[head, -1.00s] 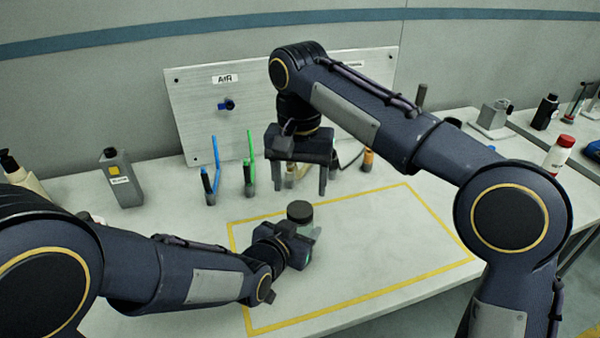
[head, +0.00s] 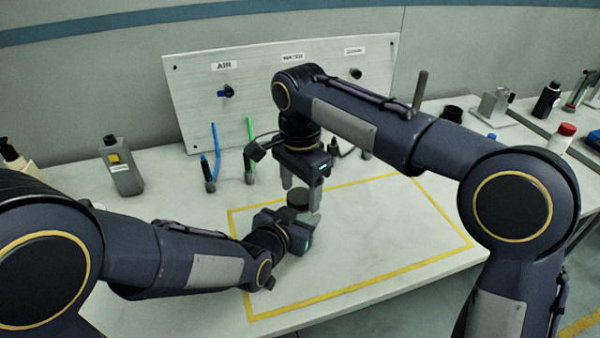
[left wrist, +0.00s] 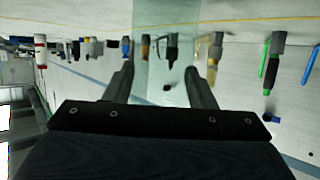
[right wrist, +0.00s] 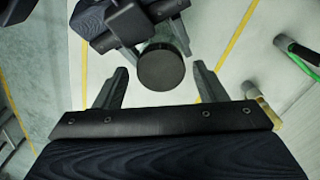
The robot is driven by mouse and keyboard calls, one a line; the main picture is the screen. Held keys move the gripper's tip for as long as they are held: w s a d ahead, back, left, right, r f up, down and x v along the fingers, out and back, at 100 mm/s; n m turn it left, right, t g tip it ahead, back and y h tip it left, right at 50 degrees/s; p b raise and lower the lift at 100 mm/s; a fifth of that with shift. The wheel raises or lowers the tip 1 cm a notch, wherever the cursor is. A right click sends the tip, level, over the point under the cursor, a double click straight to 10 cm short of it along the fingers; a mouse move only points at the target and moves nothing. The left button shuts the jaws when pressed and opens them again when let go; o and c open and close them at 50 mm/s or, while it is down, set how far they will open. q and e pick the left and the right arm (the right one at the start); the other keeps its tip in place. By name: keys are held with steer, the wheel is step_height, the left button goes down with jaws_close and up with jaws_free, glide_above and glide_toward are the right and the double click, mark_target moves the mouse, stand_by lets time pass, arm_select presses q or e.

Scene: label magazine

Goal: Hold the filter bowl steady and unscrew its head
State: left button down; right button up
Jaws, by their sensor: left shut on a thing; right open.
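The filter head (head: 298,198) is a dark round cap on top of the filter bowl, inside the yellow-outlined area. The clear, greenish bowl (left wrist: 152,40) shows between the fingers of my left gripper (left wrist: 160,80), which is shut on it. In the head view the left gripper mostly hides the bowl. My right gripper (right wrist: 161,82) is open and points down above the bowl. In the right wrist view the round head (right wrist: 161,69) lies between its spread fingers, with gaps on both sides.
A panel (head: 290,100) with AIR and WATER labels stands behind. Blue (head: 215,150) and green (head: 250,132) upright pieces stand in front of it. A grey bottle (head: 122,168) is at left. The right part of the yellow-outlined area (head: 400,225) is clear.

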steer(key=shift+f, duration=0.4)
steer(key=c, duration=1)
steer(key=n, duration=0.3)
steer(key=shift+n, duration=0.3)
steer(key=n, duration=1.3)
steer(key=shift+n, duration=0.3)
